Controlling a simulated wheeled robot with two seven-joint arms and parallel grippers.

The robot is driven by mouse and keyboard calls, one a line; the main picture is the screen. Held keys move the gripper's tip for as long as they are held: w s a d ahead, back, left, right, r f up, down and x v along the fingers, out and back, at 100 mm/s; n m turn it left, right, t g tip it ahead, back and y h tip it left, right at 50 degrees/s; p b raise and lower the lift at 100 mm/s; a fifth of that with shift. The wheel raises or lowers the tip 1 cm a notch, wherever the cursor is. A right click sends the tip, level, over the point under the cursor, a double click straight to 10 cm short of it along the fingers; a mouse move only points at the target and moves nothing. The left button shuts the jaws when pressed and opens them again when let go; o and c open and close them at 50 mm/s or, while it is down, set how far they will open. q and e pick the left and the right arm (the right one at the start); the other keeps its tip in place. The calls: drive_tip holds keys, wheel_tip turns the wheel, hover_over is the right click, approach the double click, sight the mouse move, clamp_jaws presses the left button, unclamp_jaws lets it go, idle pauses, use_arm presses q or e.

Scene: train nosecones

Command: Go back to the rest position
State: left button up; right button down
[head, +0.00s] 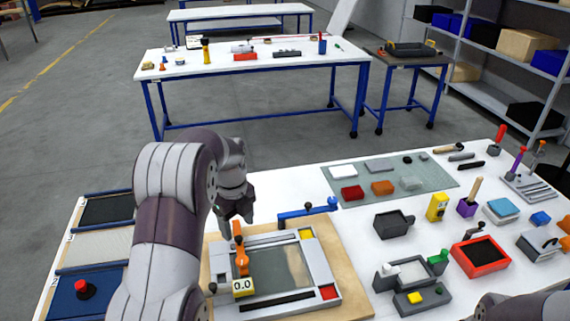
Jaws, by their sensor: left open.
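My left arm rises from the lower left and bends over the near white table. Its gripper (237,218) points down and is open. It hovers over the back left part of a framed fixture, close above an orange device (240,252) with a yellow display reading 0.0. Whether the fingers touch the device is unclear. Nothing shows between the fingers. Part of my right arm shows at the bottom right edge; its gripper is out of the frame.
The fixture frame (318,262) lies on a wooden board. A blue bar (305,212) stands behind it. A grey mat (432,177) with blocks, a red tray (480,257), a yellow meter (437,207) and dark box (393,224) crowd the right. Dark and blue trays (108,210) line the left.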

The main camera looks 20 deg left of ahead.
use_arm(q)
drive_tip(key=s+d+n, duration=0.6)
drive_tip(key=s+n, duration=0.4)
drive_tip(key=n, duration=0.1)
drive_tip(key=s+d+n+t, duration=0.1)
drive_tip(key=s+d+n, duration=0.5)
drive_tip(key=s+n, duration=0.4)
drive_tip(key=shift+d+f+n, duration=0.15)
drive_tip(key=shift+f+n, duration=0.3)
drive_tip(key=shift+n, duration=0.35)
drive_tip(key=shift+s, duration=0.1)
